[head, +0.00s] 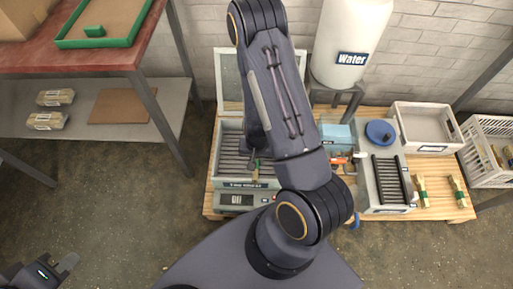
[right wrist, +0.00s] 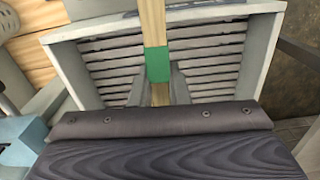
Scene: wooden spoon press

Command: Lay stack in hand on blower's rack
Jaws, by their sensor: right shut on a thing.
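The stack in hand is a slim wooden bundle with a green band (right wrist: 156,62). It also shows small in the head view (head: 255,173), beside my arm. My right gripper (right wrist: 158,82) is shut on it, one finger on each side. The blower's rack is a grey slatted tray with raised walls (right wrist: 215,62), and the stack is in front of its slats in the right wrist view. I cannot tell whether they touch. In the head view the slats (head: 231,160) sit behind a display panel, partly hidden by my arm. My left gripper (head: 64,266) is at the lower left, away from the bench; its jaw opening is unclear.
A light blue box (head: 335,136) and a machine with dark rollers (head: 388,180) stand right of the rack. Two green-banded bundles (head: 421,188) lie on the pallet's right side. A white tray (head: 428,128) and a water tank (head: 347,40) stand behind. Shelves are at left.

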